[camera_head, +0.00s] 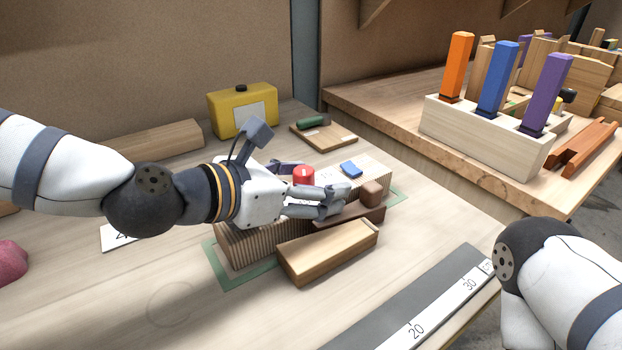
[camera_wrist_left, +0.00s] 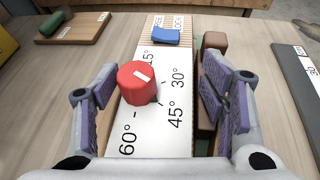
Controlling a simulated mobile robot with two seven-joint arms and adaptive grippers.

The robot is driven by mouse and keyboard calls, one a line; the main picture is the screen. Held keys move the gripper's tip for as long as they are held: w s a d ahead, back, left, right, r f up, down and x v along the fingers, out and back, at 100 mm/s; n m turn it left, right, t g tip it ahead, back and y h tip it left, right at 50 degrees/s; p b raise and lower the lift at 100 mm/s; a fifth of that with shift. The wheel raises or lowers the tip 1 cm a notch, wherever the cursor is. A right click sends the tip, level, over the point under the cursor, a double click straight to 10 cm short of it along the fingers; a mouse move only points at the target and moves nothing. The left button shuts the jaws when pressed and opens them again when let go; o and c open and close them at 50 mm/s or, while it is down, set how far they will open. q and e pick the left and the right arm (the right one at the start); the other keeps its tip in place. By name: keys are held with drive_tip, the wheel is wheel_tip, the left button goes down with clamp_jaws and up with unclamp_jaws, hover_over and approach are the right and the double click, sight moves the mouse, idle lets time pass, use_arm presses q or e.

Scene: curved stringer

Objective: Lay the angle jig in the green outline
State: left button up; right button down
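The angle jig (camera_head: 240,246) is a long block with ribbed sides, a white degree scale, a red knob (camera_head: 303,175) and a blue lever (camera_head: 351,170). It lies over the green outline (camera_head: 236,284), whose green shows at the near-left corner and the far-right end; the rest is hidden. In the left wrist view the jig's scale (camera_wrist_left: 150,135) runs between the fingers. My left gripper (camera_head: 325,199) is over the jig. It is open in the left wrist view (camera_wrist_left: 158,105), one finger on each side of the knob. My right gripper is out of view.
A pale wooden block (camera_head: 328,253) and a dark brown piece (camera_head: 352,214) lie close along the jig's front side. A ruler strip (camera_head: 425,315) lies near the front edge. A yellow box (camera_head: 242,110) and a small board (camera_head: 322,136) stand behind.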

use_arm(q)
drive_tip(key=shift+r, duration=0.1)
drive_tip(key=shift+r, duration=0.35)
drive_tip(key=p+v, duration=0.1)
drive_tip(key=v, duration=0.3)
drive_tip(key=p+v, duration=0.1)
drive_tip(key=v, duration=0.3)
drive_tip(key=p+v, duration=0.1)
drive_tip(key=v, duration=0.3)
drive_tip(key=shift+w+d+r, duration=0.1)
drive_tip(key=shift+r, duration=0.3)
drive_tip(key=shift+f, duration=0.15)
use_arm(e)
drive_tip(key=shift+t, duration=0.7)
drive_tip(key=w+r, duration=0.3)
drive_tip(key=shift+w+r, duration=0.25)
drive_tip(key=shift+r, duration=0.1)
use_arm(q)
drive_tip(key=shift+f, duration=0.15)
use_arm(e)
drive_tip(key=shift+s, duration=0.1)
